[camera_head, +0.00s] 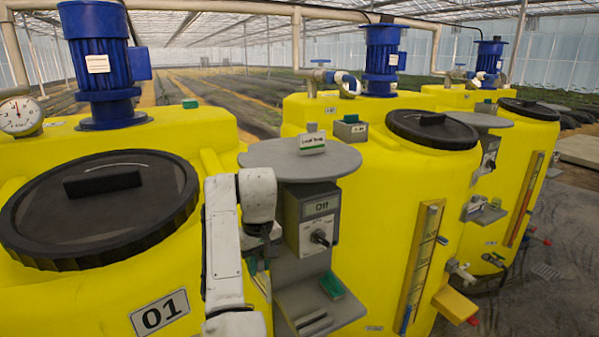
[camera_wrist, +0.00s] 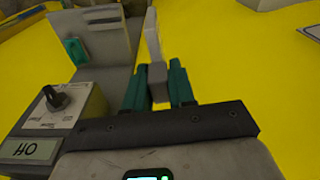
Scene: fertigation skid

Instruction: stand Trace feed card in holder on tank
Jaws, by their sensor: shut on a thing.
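My gripper (camera_wrist: 157,88) has teal fingers closed on a small grey block with a thin pale plate, seen nearly edge-on. This looks like the card (camera_wrist: 153,42), but no writing on it can be read. In the head view my gripper (camera_head: 258,268) hangs low in front of the yellow tank marked 01 (camera_head: 230,140), left of the grey control box, and the card is not clear there. Another small labelled card (camera_head: 312,142) stands upright on the round grey shelf (camera_head: 262,158). I cannot tell which part is the card's holder.
The control box (camera_head: 318,222) reads Off and has a knob; it also shows in the wrist view (camera_wrist: 50,115). A lower grey shelf (camera_head: 345,308) carries a teal piece (camera_head: 332,285). Black lids (camera_head: 60,215) and blue motors (camera_head: 100,50) top the tanks.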

